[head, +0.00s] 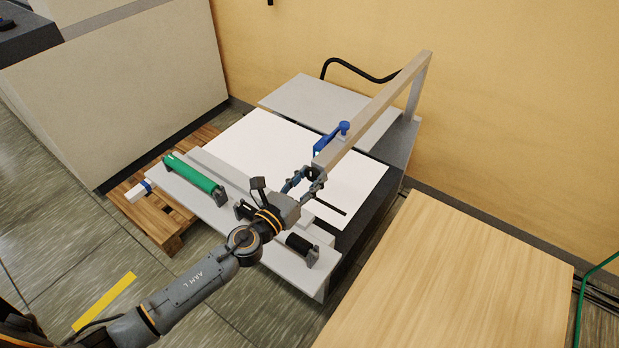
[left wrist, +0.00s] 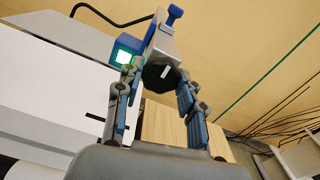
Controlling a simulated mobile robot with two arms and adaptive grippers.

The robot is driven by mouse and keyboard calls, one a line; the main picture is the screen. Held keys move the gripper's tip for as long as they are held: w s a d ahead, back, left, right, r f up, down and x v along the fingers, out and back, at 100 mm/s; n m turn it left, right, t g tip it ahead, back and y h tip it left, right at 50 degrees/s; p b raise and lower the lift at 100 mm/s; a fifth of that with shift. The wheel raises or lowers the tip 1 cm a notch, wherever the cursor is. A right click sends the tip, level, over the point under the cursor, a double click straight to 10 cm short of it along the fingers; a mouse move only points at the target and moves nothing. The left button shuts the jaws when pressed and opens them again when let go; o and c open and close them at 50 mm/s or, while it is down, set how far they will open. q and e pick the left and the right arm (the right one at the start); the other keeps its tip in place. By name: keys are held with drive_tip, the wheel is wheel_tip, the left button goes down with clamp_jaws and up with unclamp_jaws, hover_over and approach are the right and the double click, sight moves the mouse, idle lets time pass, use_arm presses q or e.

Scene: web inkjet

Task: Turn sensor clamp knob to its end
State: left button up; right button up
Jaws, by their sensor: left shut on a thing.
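The black clamp knob (left wrist: 158,76) shows in the left wrist view as a faceted dark disc with a short white mark on its face. It sits at the near end of the beige beam (head: 375,103). My left gripper (head: 306,181) reaches the beam end in the head view. Its two fingers (left wrist: 157,84) are on either side of the knob, shut on it. The blue sensor (head: 330,138) is mounted on the beam just above; in the left wrist view it has a lit pale green face. My right gripper is in neither view.
The white web sheet (head: 250,150) lies under the beam. A green roller (head: 195,177) and a black roller (head: 299,244) are at the machine's front. A wooden table top (head: 450,280) stands at the right, and a wooden pallet (head: 160,222) at the left.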

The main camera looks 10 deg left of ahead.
use_arm(q)
drive_tip(key=shift+f, duration=0.1)
drive_tip(key=o, duration=1.2)
drive_tip(key=shift+s, duration=0.1)
drive_tip(key=v, duration=1.2)
